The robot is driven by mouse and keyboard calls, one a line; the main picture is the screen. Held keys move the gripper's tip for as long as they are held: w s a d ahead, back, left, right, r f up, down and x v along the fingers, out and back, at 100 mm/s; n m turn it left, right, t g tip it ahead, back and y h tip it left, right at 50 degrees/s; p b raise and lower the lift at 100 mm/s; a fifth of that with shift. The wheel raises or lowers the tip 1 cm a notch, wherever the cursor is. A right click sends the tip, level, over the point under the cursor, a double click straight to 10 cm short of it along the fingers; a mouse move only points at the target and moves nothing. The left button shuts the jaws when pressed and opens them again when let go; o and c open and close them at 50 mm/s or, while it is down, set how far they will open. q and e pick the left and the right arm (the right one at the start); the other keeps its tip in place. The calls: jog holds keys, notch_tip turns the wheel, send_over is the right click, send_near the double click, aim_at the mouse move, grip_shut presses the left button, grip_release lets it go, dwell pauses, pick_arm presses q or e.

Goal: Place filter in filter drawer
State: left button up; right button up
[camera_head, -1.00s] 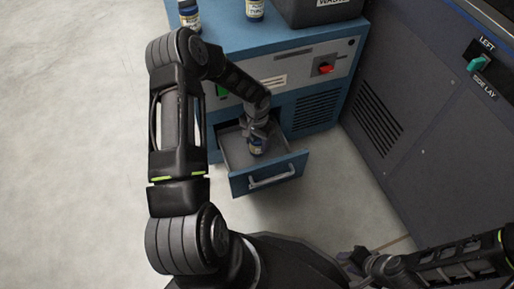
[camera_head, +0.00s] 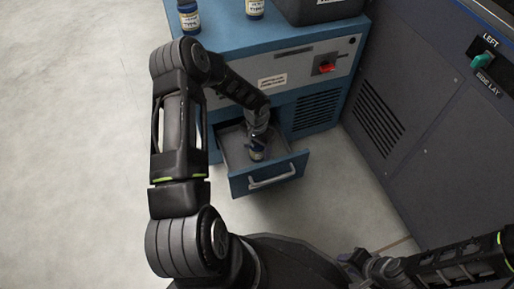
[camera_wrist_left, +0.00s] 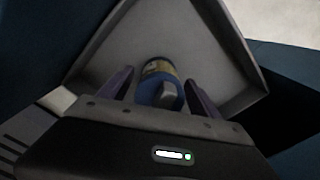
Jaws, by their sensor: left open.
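The filter drawer (camera_head: 268,181) is pulled out from the blue cabinet. The filter (camera_head: 257,153), a small canister with a blue end and a yellow-and-white label, is inside the drawer. My left gripper (camera_head: 258,142) reaches down into the drawer over it. In the left wrist view the filter (camera_wrist_left: 160,84) shows between the two fingers of my left gripper (camera_wrist_left: 160,88), with gaps at its sides; the fingers are open. The drawer's grey floor and walls (camera_wrist_left: 235,60) surround it. My right arm shows at the lower right, but its fingertips are unclear.
Two labelled canisters (camera_head: 189,17) (camera_head: 255,8) and a dark bin (camera_head: 318,10) stand on the cabinet top (camera_head: 225,32). A red switch (camera_head: 326,68) is on the cabinet front. A grey machine (camera_head: 420,110) stands close on the right. The floor at left is clear.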

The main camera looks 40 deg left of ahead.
pick_arm(q)
jog(key=shift+r+p, duration=0.3)
jog(key=shift+r, duration=0.15)
notch_tip(320, 180, up, 11)
jog(key=p, duration=0.4)
jog(key=shift+r, duration=0.2)
jog(key=shift+c, duration=0.2)
dwell(0.9)
